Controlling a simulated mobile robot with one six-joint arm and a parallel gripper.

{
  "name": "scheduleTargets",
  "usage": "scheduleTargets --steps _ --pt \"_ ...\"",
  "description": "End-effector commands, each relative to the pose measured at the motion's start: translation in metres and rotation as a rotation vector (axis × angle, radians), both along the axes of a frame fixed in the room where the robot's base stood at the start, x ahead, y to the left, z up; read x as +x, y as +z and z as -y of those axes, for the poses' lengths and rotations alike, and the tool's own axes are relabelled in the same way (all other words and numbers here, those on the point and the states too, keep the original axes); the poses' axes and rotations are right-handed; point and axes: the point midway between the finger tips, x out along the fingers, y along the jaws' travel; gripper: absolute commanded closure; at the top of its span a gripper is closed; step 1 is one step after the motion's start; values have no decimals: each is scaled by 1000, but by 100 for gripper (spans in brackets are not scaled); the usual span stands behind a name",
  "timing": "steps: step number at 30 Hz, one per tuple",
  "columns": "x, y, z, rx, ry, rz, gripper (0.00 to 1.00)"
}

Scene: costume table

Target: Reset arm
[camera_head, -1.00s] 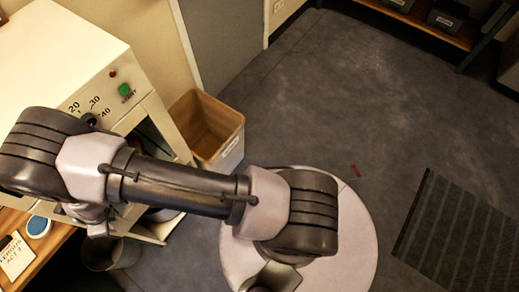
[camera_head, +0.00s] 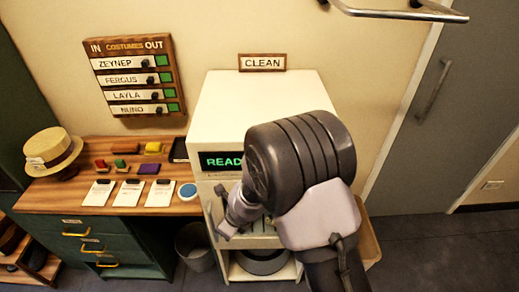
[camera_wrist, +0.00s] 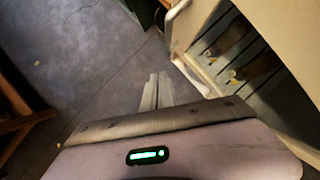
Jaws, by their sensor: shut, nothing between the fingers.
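My arm reaches up from the lower right in the head view, in front of a white machine (camera_head: 225,115) with a green display reading "READ", the rest hidden by my arm. My gripper (camera_head: 225,232) hangs beside the machine's open front. In the wrist view my gripper (camera_wrist: 156,92) is shut, its two fingers together and empty. Below the fingers is bare grey floor (camera_wrist: 90,70). The machine's open compartment (camera_wrist: 240,60) with slats shows at upper right there, close to the fingers.
A wooden counter (camera_head: 60,197) on the left holds a straw hat (camera_head: 52,150), several coloured blocks, white cards and a blue round pad (camera_head: 188,191). A dark bin (camera_head: 194,246) stands below. A name board (camera_head: 135,75) hangs on the wall. Open floor lies at right.

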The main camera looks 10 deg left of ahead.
Motion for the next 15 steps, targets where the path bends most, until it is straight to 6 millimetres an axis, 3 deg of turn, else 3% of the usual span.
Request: scheduleTargets --steps 3,5,7,10,12,15 --pt "13 81 32 26 254 185 100" --pt "4 128 63 0 434 309 100" --pt "-21 169 104 -71 640 443 100" --pt "-70 203 164 -233 914 598 100" --pt "-107 210 200 -365 1076 659 100" --pt "-149 207 239 -531 1248 684 100"
